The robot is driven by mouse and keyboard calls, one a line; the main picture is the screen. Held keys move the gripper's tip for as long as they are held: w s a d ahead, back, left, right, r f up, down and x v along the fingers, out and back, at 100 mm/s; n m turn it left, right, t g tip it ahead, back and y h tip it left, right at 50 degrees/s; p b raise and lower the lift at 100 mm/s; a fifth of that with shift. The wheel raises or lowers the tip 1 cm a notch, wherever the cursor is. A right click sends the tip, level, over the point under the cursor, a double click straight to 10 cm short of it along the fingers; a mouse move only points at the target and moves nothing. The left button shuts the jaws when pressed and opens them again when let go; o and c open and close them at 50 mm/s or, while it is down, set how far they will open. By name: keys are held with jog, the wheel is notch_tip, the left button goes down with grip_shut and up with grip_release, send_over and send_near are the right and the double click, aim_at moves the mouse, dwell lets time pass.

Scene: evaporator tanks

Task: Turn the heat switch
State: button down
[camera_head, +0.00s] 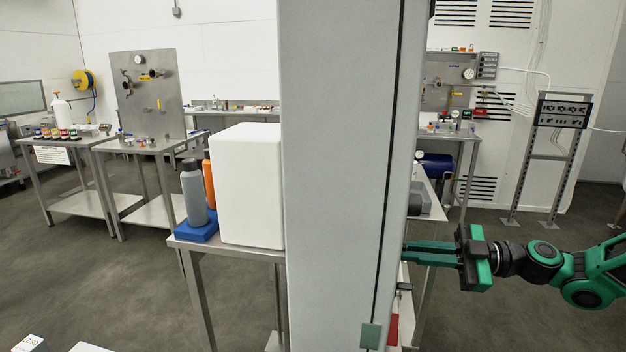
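I cannot make out a heat switch in this view. My gripper (408,252) is at the right, with its green fingers pointing left at the right edge of a tall grey cabinet-like panel (340,150). The fingertips are at or behind that edge, and I cannot tell whether they touch anything. The two fingers look close together, but the gap between them is unclear. A small green square (371,336) is low on the panel. A dark handle-like part (404,288) shows just below the gripper.
A steel table (190,246) left of the panel holds a white box (250,185) and a grey bottle (194,195) on a blue base. Benches stand behind at left. A rack (563,113) stands at the back right. Open floor (110,275) lies at lower left.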

jog(key=shift+w+d+n, duration=0.15)
jog(key=shift+w+n, duration=0.05)
jog(key=shift+n, duration=0.5)
jog(key=shift+n, duration=0.7)
jog(key=c, duration=1.9)
grip_release()
jog(key=shift+o, duration=0.7)
jog(key=shift+s, duration=0.1)
